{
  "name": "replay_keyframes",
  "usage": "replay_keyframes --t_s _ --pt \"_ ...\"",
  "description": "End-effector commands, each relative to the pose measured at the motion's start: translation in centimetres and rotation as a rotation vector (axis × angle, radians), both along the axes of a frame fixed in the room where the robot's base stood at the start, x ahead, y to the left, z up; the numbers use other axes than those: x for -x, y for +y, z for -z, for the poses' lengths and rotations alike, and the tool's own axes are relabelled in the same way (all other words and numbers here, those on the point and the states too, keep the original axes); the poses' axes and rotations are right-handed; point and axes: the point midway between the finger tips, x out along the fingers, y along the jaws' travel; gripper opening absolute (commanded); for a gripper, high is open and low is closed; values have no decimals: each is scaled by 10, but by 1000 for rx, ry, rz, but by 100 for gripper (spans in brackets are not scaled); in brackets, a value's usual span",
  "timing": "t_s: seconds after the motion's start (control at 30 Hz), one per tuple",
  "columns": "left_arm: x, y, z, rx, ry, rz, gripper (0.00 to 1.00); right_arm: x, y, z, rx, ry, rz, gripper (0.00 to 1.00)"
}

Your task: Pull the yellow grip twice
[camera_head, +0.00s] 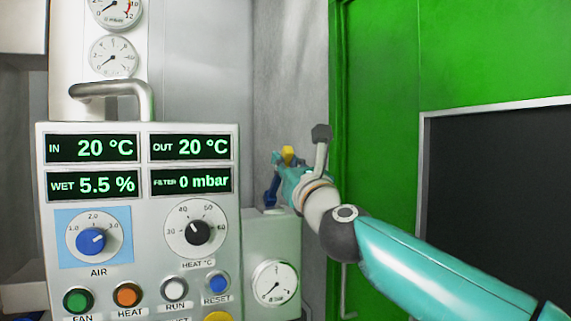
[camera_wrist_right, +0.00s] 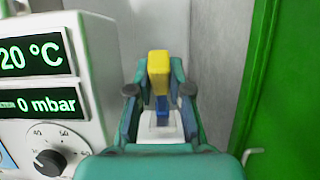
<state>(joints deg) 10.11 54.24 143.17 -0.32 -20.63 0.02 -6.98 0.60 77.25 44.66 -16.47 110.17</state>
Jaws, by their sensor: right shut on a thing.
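The yellow grip (camera_head: 288,154) shows as a small yellow piece at my right gripper (camera_head: 276,163), above the grey box right of the control panel. In the right wrist view the yellow grip (camera_wrist_right: 159,72) stands upright between the two fingers of my right gripper (camera_wrist_right: 159,90), which is shut on it. A blue part (camera_wrist_right: 162,104) sits below the grip, over a pale base. In the head view a blue piece (camera_head: 271,190) hangs below the gripper tip. Part of the grip is hidden by the fingers. My left gripper is not in view.
The control panel (camera_head: 140,205) with displays, knobs and buttons stands left of the gripper. A grey box (camera_head: 272,232) with a round gauge (camera_head: 275,283) is below it. A green door (camera_head: 385,80) with a dark window (camera_head: 500,190) is on the right. A grey wall is behind.

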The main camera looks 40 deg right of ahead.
Motion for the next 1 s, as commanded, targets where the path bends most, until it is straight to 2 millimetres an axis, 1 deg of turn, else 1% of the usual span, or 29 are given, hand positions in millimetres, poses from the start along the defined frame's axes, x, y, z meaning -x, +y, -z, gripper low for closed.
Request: replay_keyframes --t_s 0.03,0.2,0.67,1.0 --pt "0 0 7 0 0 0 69 0 2 9 0 6 -4 0" --pt "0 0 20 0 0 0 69 9 4 21 -1 6 -5 0" --pt "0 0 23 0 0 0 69 12 5 24 0 7 -5 0" --pt "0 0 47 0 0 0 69 23 7 48 -1 7 -4 0"
